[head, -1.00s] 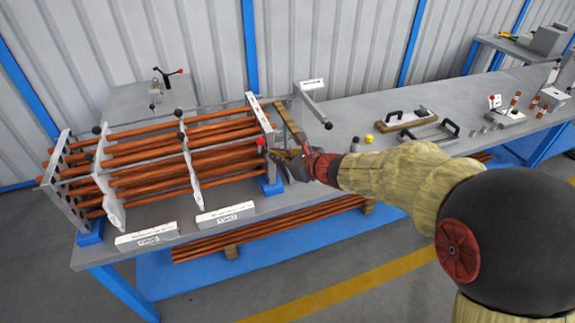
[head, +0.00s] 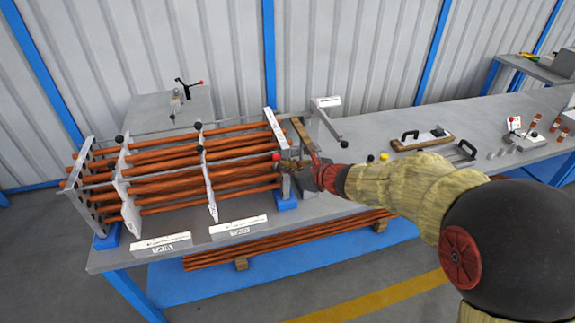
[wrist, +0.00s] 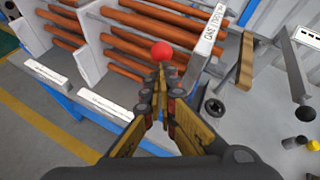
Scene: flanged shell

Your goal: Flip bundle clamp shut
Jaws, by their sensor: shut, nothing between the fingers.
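A red ball knob (head: 276,156) sits at the near right end of the bundle of copper-coloured rods (head: 165,170). It looks like the handle end of the bundle clamp; the clamp's arm is mostly hidden, and I cannot tell how far it is swung. In the wrist view the red knob (wrist: 162,50) shows just beyond my fingertips. My gripper (head: 284,165) is shut and empty, with its fingertips (wrist: 160,72) close to the knob. I cannot tell whether they touch it. The end plate (wrist: 212,35) with printed text stands just right of the knob.
A wooden strip (head: 305,136) and a grey lever arm (head: 330,125) stand right of the end plate. Two labelled white blocks (head: 238,228) lie along the bench front. A handled wooden board (head: 422,138) is farther right.

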